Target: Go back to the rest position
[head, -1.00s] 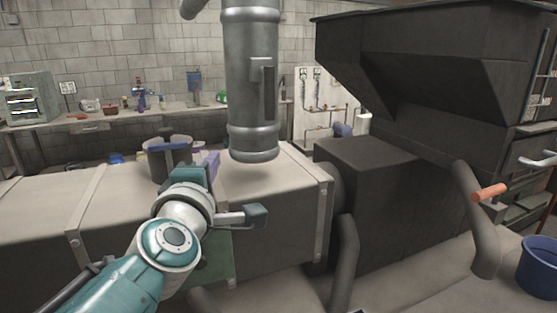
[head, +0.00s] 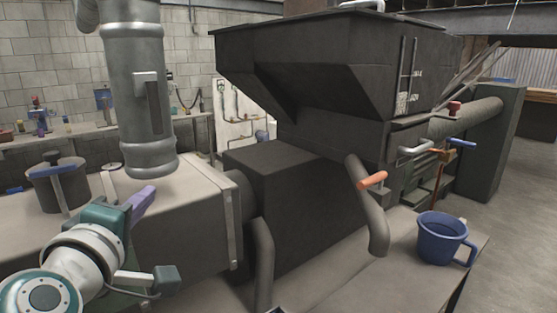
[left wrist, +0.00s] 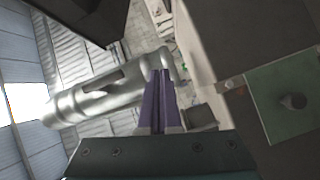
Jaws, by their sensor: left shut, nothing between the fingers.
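My left gripper (head: 142,198) shows at the lower left of the head view, with purple fingers on a teal wrist. It is above the near side of the long beige casing (head: 205,184). In the left wrist view its purple fingers (left wrist: 159,100) lie side by side, shut, with nothing between them. The vertical grey metal pipe (head: 140,100) stands behind it, and shows in the left wrist view (left wrist: 85,104). My right gripper is not in view.
A grey pot (head: 60,188) stands on the casing at the left. A large dark hopper (head: 340,70) rises in the middle. An orange-handled pipe (head: 373,181) and a blue bucket (head: 441,238) are at the right. Open floor (head: 520,180) lies far right.

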